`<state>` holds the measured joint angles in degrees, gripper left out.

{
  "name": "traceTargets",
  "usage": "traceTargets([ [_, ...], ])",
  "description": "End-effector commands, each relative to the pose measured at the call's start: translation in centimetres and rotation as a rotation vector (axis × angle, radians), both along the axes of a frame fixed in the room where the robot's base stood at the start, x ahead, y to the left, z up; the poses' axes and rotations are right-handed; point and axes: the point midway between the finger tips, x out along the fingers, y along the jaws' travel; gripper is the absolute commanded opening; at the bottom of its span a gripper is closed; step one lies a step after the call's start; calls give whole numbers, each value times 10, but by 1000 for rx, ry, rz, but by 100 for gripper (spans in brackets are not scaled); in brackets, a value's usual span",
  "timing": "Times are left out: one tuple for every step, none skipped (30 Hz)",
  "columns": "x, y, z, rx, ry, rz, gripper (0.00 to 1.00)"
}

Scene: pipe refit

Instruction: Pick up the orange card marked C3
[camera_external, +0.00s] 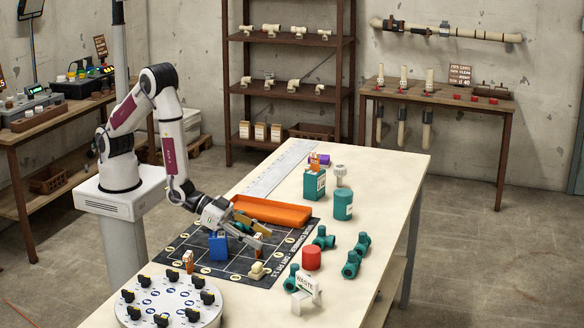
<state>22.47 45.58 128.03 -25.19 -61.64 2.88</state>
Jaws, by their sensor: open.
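My gripper (265,238) is open and reaches down over the dark gridded mat (205,240) from the left. Another orange piece (315,159) shows at the back of the table by a green box. The markings are too small to read, so I cannot tell which is C3.
A blue block (218,246) stands on the mat left of my gripper. An orange tray (272,211) lies behind it. A round white dial plate (172,302) is at front left.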

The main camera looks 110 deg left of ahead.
Motion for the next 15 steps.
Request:
traceTargets([
  [0, 0, 0, 0, 0, 0, 44],
  [0, 0, 0, 0, 0, 0, 44],
  [0, 0, 0, 0, 0, 0, 37],
  [0, 0, 0, 0, 0, 0, 29],
  [0, 0, 0, 0, 0, 0, 21],
  [0, 0, 0, 0, 0, 0, 13],
  [0, 0, 0, 0, 0, 0, 13],
  [0, 0, 0, 0, 0, 0, 12],
  [0, 0, 0, 0, 0, 0, 12],
  [0, 0, 0, 0, 0, 0, 12],
  [0, 0, 0, 0, 0, 0, 12],
  [0, 0, 0, 0, 0, 0, 12],
  [0, 0, 0, 0, 0, 0, 12],
  [0, 0, 0, 0, 0, 0, 12],
  [0, 0, 0, 0, 0, 0, 12],
])
